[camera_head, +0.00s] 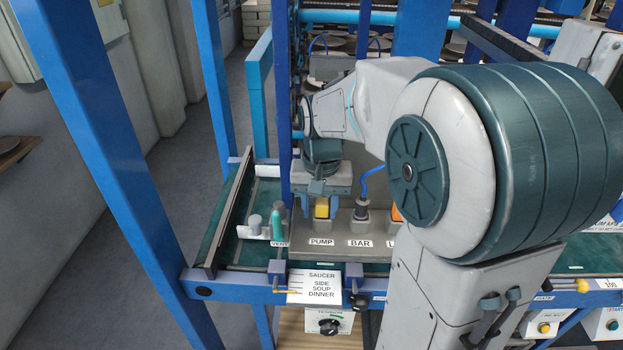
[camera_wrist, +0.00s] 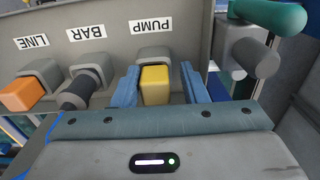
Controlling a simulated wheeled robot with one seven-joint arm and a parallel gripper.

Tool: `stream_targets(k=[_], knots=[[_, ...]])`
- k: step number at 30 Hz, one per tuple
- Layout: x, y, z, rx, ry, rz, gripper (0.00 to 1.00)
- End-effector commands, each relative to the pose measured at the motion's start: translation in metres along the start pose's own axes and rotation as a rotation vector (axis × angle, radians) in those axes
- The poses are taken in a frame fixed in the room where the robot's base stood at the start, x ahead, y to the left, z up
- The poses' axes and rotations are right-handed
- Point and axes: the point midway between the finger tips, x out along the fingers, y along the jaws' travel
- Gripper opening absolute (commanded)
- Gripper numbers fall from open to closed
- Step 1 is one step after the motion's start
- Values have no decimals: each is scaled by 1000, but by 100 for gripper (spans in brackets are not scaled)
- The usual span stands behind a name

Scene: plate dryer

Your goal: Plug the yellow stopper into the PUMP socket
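The yellow stopper (camera_head: 322,208) sits upright at the grey PUMP socket (camera_head: 321,225), above the PUMP label (camera_head: 321,241). In the wrist view, which looks upside down, the yellow stopper (camera_wrist: 155,85) is in line with the PUMP socket (camera_wrist: 153,55). I cannot tell how deep it sits. My gripper (camera_head: 318,190) is right at the stopper from above and behind. In the wrist view its two blue fingers (camera_wrist: 160,86) stand on either side of the stopper, with a gap at the right finger. The gripper looks open around the stopper, not closed on it.
The BAR socket (camera_wrist: 91,70) beside it holds a dark plug (camera_wrist: 75,92) with a blue hose. An orange stopper (camera_wrist: 22,94) is at the LINE socket (camera_wrist: 44,74). On the other side stands a green handle (camera_head: 277,222) with grey cylinders (camera_head: 255,224).

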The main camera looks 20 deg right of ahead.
Motion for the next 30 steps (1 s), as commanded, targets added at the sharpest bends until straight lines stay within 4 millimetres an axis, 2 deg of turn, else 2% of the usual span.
stream_targets(k=[2,9,15,21,30], knots=[[-8,5,3,7,-11,8,51],[-70,-14,8,-8,14,12,51],[-113,-17,10,-8,25,11,51],[-135,-18,10,-7,28,10,51],[-139,-18,11,-6,28,10,51]])
